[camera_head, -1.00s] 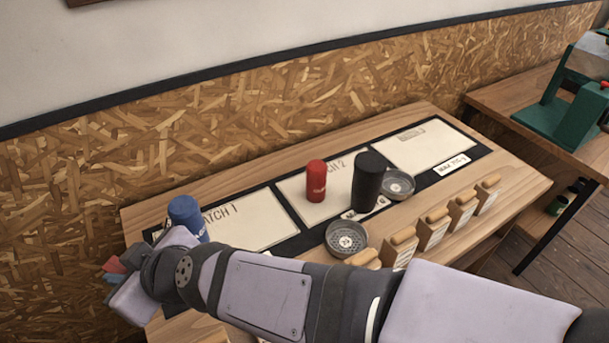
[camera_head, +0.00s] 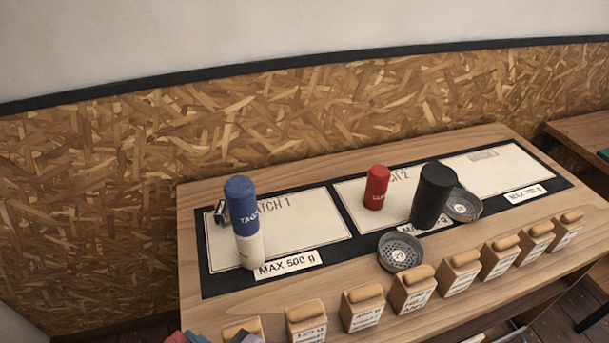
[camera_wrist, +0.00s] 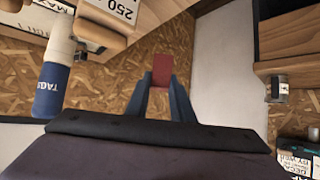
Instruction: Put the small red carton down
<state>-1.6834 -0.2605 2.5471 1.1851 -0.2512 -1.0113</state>
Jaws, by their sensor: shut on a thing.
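The small red carton (camera_wrist: 162,66) is between the two fingertips of my gripper (camera_wrist: 162,80) in the wrist view. My gripper is shut on it, and chipboard is behind it in that view. In the head view, only a small reddish piece and grey parts of my gripper show at the bottom edge, left of the middle. They are in front of the wooden bench (camera_head: 188,225). The bench top carries a dark mat with pale panels, one marked Batch 1 (camera_head: 300,222) and one marked 2 (camera_head: 350,192).
A blue-and-white cylinder (camera_head: 242,222) stands on the Batch 1 panel. A red cylinder (camera_head: 376,188) and a black cylinder (camera_head: 431,195) stand near panel 2. Two round grey dishes (camera_head: 401,252) (camera_head: 466,206) lie nearby. Several labelled wooden blocks (camera_head: 361,308) line the front edge. The right panel (camera_head: 500,170) is mostly clear.

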